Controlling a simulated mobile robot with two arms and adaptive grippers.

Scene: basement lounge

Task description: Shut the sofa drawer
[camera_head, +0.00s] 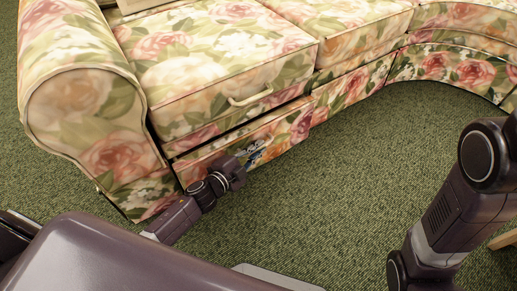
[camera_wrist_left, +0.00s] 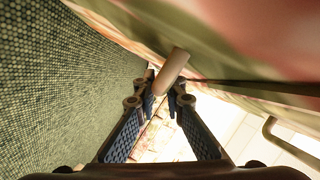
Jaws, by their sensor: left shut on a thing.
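The floral sofa drawer (camera_head: 293,126) is the low front panel under the left seat. A dark gap shows along its top edge; how far it stands out is hard to tell. My left gripper (camera_head: 255,154) is low at the drawer's front, near its middle. In the left wrist view, my left gripper's (camera_wrist_left: 163,92) fingers are closed around a pale rounded bar, the drawer handle (camera_wrist_left: 173,70). That handle is hidden by the gripper in the head view. My right arm shows at the right, but its gripper is out of the picture.
A second pale handle (camera_head: 250,95) is on the floral front above the drawer. The rounded sofa arm (camera_head: 90,125) stands left of the drawer. The sofa curves away to the right. The green carpet (camera_head: 340,170) in front is clear between my arms.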

